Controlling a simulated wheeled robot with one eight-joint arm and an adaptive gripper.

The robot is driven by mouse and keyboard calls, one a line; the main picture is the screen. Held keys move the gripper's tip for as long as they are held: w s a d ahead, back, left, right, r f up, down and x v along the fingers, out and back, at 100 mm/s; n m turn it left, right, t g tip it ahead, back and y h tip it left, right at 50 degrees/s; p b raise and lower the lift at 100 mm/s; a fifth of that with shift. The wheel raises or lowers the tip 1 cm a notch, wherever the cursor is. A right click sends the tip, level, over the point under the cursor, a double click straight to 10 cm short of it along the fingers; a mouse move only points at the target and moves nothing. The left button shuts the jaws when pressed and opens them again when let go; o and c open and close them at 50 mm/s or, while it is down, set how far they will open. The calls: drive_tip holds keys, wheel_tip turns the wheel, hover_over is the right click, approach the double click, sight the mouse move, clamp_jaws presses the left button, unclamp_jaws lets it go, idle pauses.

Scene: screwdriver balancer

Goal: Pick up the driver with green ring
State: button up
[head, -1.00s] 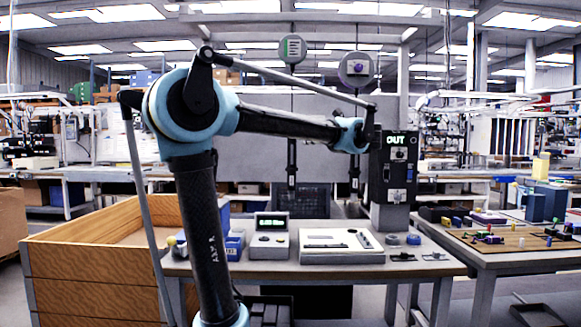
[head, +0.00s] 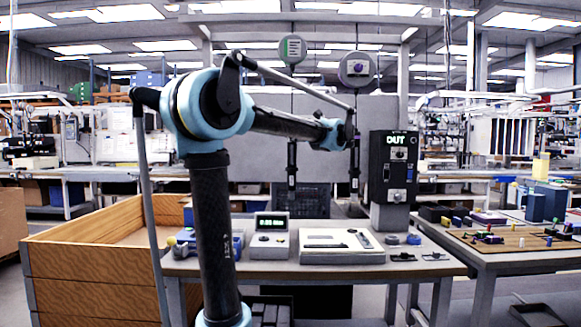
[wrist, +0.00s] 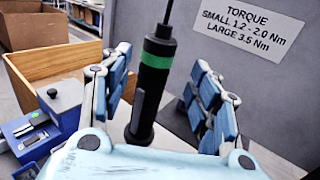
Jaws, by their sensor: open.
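The driver with the green ring (wrist: 155,78) is a black cylinder hanging upright on a cable in the wrist view. My fingers are hidden in that view.
A grey panel (wrist: 262,85) with a torque label stands behind on the right. A wooden crate (head: 100,262) is at the left. The table (head: 330,272) holds several devices.

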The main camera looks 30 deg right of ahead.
drive_tip(key=w, duration=0.5)
drive_tip(key=shift+w+a+r, duration=0.1)
drive_tip(key=shift+w+a, duration=0.1)
drive_tip(key=shift+a, duration=0.2)
drive_tip(key=shift+c, duration=0.2)
clamp_jaws()
